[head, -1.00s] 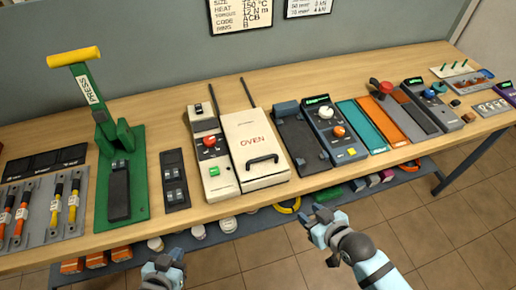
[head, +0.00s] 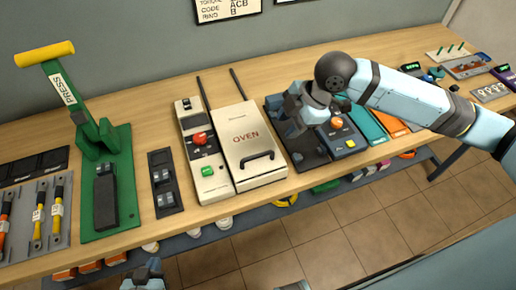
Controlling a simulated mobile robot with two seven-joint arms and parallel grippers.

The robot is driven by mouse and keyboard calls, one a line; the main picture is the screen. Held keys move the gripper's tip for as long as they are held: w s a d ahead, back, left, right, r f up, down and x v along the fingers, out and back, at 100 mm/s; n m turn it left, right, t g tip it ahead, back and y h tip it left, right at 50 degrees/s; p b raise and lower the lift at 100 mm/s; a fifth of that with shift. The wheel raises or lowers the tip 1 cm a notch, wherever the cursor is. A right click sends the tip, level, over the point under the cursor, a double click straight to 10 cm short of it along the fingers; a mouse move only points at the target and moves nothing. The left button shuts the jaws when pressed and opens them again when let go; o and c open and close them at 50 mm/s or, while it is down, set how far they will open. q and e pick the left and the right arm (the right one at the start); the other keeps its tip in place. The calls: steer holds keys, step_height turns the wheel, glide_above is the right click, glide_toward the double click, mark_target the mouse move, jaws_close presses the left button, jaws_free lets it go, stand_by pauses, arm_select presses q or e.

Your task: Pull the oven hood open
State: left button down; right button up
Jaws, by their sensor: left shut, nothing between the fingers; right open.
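The oven is a cream box on the bench, and its hood (head: 246,135) is marked OVEN and lies closed. A dark handle (head: 257,158) stands at the hood's front edge. My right gripper (head: 287,127) is open above the dark plate just right of the oven, apart from the handle, with nothing in it. My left gripper (head: 145,275) is at the bottom edge, below the bench front, shut and empty; only part of it shows.
A cream control box (head: 203,165) with red and green buttons adjoins the oven's left side. A green press (head: 103,190) with a yellow lever stands further left. A dark plate (head: 308,155) and a yellow-buttoned device (head: 349,143) lie to the right. My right arm covers part of the right side.

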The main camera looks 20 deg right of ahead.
mark_target(262, 154)
steer(key=p+x, duration=0.1)
steer(key=x, duration=1.2)
steer(key=shift+a+f, duration=0.1)
steer(key=shift+f, duration=0.15)
jaws_close()
